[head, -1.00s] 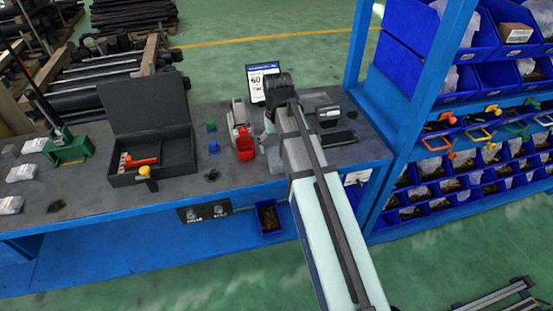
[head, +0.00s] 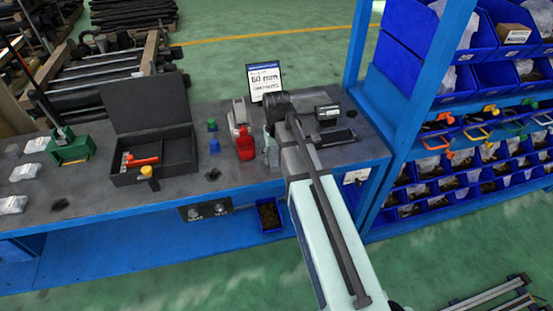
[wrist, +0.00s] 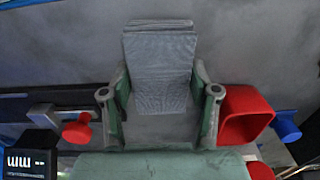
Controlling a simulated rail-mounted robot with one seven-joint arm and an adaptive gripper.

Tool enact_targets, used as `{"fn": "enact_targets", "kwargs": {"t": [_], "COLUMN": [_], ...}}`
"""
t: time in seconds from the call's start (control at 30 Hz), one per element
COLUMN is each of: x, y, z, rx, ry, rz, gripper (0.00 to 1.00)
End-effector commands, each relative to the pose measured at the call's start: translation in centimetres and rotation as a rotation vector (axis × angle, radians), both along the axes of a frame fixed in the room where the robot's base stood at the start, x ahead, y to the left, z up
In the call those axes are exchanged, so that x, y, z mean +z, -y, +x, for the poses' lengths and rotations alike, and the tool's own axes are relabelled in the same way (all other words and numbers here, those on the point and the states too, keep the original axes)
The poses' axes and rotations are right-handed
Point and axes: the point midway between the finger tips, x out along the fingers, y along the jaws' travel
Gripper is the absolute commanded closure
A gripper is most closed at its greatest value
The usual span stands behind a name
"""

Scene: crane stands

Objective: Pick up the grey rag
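My gripper (wrist: 160,78) is open, with one greenish-grey finger on each side of the rag. The fingers are close to the rag's sides; I cannot tell whether they touch it or how high they are above the bench. In the head view my arm hides the rag and most of my gripper.
A red container (head: 244,145) stands left of my gripper, with small blue (head: 214,147) and green (head: 211,125) pieces. A sign (head: 264,82) stands behind. An open black case (head: 150,140) is farther left. A blue post (head: 405,130) and bin rack are at right.

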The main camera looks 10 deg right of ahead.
Motion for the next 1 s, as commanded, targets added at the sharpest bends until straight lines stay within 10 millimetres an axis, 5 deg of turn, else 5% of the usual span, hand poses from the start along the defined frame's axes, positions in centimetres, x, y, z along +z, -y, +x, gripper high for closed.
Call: {"fn": "enact_targets", "kwargs": {"t": [0.63, 1.0], "x": [0.9, 6.8], "y": [0.0, 0.0], "z": [0.0, 0.2], "rx": [0.0, 0.0], "ry": [0.001, 0.004], "rz": [0.0, 0.0], "gripper": [0.75, 0.75]}}
